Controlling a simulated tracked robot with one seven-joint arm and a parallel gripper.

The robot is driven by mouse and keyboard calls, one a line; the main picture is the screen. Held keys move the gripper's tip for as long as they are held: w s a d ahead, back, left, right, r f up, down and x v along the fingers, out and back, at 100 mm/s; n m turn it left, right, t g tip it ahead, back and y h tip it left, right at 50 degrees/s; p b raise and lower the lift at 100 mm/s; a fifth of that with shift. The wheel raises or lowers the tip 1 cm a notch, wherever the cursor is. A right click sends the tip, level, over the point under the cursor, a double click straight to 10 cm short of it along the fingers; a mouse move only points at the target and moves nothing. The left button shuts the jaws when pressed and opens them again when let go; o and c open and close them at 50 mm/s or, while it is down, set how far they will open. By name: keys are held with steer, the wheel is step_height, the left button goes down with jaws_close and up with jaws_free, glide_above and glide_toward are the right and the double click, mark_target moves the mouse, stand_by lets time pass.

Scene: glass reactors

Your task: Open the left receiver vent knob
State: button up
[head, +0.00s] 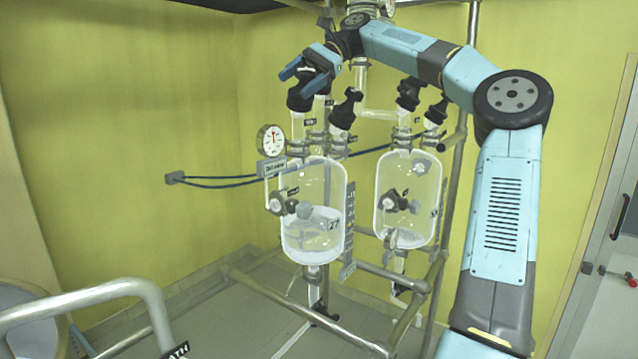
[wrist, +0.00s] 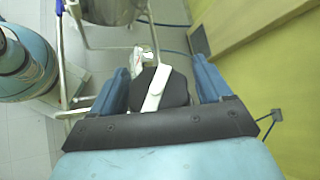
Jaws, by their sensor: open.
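The left receiver (head: 313,238) is a clear glass vessel with some liquid in its lower part. Above its left side a black knob (head: 299,99) sits on a glass neck; it appears to be the vent knob. In the wrist view a dark round knob (wrist: 172,88) with a white bar across it lies between my fingers. My gripper (head: 301,78) is open, with its blue fingers pointing down at the top of the knob in the head view. In the wrist view my gripper (wrist: 161,68) has a finger on each side of the knob, with visible gaps. Whether they touch is not visible.
A pressure gauge (head: 270,140) stands left of the receiver. Another black knob (head: 344,107) is close on the right. The right receiver (head: 408,232) hangs beside it.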

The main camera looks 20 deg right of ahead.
mark_target(305, 76)
steer(key=m+t+y, duration=0.1)
steer(key=m+t, duration=0.1)
steer(key=m+t+y, duration=0.1)
steer(key=m+t, duration=0.1)
steer(key=m+t+y, duration=0.1)
steer(key=m+t, duration=0.1)
steer(key=shift+w+r, duration=0.2)
steer(key=shift+w, duration=0.15)
steer(key=m+t, duration=0.2)
steer(key=m+t+h, duration=0.1)
steer(key=m+t, duration=0.4)
steer(key=shift+w+d+r+h, duration=0.1)
steer(key=shift+w+r+h, duration=0.1)
steer(key=shift+w+h, duration=0.15)
steer(key=m+t+h, duration=0.3)
steer(key=m, duration=0.2)
steer(key=m+t+h, duration=0.2)
steer(key=m, duration=0.1)
steer(key=shift+w+d+r+t+h, duration=0.15)
steer(key=shift+w+d+t+h, duration=0.15)
steer(key=shift+d+h, duration=0.05)
steer(key=shift+d+m+t+h, duration=0.15)
steer(key=shift+m+t+h, duration=0.25)
steer(key=shift+m+h, duration=0.9)
steer(key=shift+d+m+h, duration=0.15)
steer(key=shift+m+h, duration=0.85)
steer(key=shift+m, duration=0.2)
steer(key=shift+d+m+h, duration=0.2)
steer(key=shift+m+h, duration=2.2)
